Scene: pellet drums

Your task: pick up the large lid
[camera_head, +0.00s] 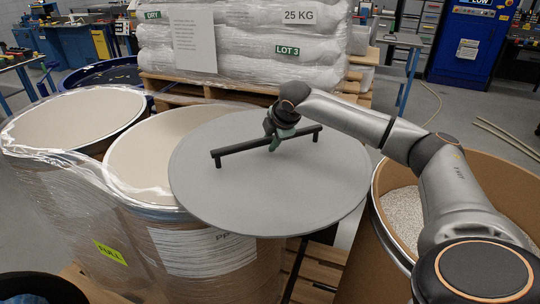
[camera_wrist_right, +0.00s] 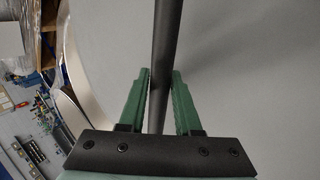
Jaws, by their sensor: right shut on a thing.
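The large lid (camera_head: 270,195) is a flat grey disc with a long black bar handle (camera_head: 240,149) across its top. In the head view it covers the right part of the middle drum's mouth and reaches right toward the pellet drum. My right gripper (camera_head: 283,131) is shut on the handle near its middle. In the right wrist view, its green fingers (camera_wrist_right: 161,75) stand on either side of the dark bar (camera_wrist_right: 166,40), with the grey lid surface (camera_wrist_right: 250,60) behind. I cannot tell exactly how high the lid is above the drum. My left gripper is not in view.
The middle drum (camera_head: 125,165) and the left drum (camera_head: 60,118), partly wrapped in clear film, stand at left. An open drum of pale pellets (camera_head: 402,215) stands at right, partly behind my right arm. Stacked white sacks (camera_head: 245,50) on a pallet stand behind the lid.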

